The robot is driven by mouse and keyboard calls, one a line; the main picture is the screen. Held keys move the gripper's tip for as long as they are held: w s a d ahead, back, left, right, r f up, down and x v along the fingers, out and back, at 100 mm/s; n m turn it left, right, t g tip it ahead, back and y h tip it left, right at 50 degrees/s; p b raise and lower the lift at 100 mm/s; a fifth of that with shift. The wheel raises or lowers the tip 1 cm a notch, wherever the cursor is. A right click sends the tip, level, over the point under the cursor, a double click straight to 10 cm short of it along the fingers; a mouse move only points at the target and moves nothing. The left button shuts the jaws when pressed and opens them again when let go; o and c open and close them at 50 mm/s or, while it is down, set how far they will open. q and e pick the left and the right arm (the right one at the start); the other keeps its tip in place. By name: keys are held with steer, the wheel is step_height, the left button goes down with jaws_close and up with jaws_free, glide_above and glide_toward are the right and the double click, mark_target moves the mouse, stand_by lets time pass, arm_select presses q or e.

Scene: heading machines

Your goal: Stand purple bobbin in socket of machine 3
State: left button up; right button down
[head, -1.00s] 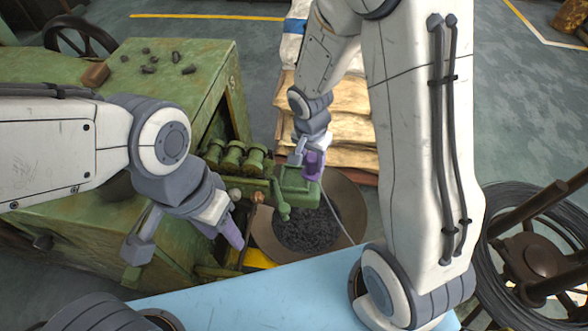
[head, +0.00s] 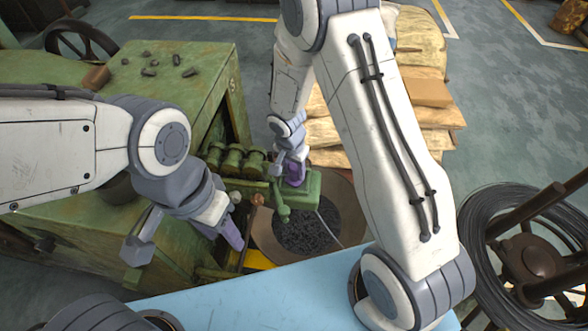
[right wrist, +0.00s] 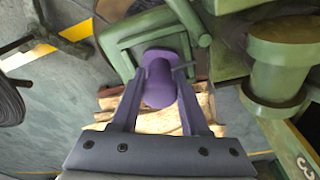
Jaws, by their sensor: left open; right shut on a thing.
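The purple bobbin (right wrist: 160,85) is between the fingers of my right gripper (right wrist: 160,100), which is shut on it. In the right wrist view its wider far end overlaps a green square bracket (right wrist: 120,42) of the machine; I cannot tell whether they touch. In the head view, the right gripper (head: 294,172) is at the green bracket (head: 300,192), right of a row of green rollers, and mostly hides the bobbin. The socket's opening is hidden. A "3" (right wrist: 305,167) marks green metal in the wrist view. My left gripper (head: 231,234) is open and empty, left of the bracket.
The green machine (head: 190,65) fills the left, with small dark pieces on top. A round pan (head: 345,215) of dark bits lies below the bracket. Stacked sacks (head: 430,110) stand behind, and a wire coil (head: 480,245) stands at right. Open floor lies at the back right.

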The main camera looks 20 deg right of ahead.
mark_target(291, 183)
steer(key=shift+f, duration=0.15)
steer(key=shift+c, duration=2)
jaws_free()
steer(key=shift+r, duration=0.5)
step_height(291, 183, up, 11)
steer(key=s+a, duration=0.1)
steer(key=s+a+r+n, duration=0.2)
steer(key=s+n, duration=0.3)
steer(key=s, duration=0.3)
steer(key=s+a+r+n+y, duration=0.1)
steer(key=s+a+r+n, duration=0.2)
steer(key=s+r+n, duration=0.2)
steer(key=s+a+r+n+g+y, duration=0.1)
steer(key=s+a+r+n, duration=0.1)
steer(key=s+n, duration=0.4)
steer(key=s+r, duration=0.1)
steer(key=s, duration=0.3)
steer(key=shift+s+a+r, duration=0.15)
steer(key=shift+s+a, duration=0.2)
steer(key=shift+a, duration=0.05)
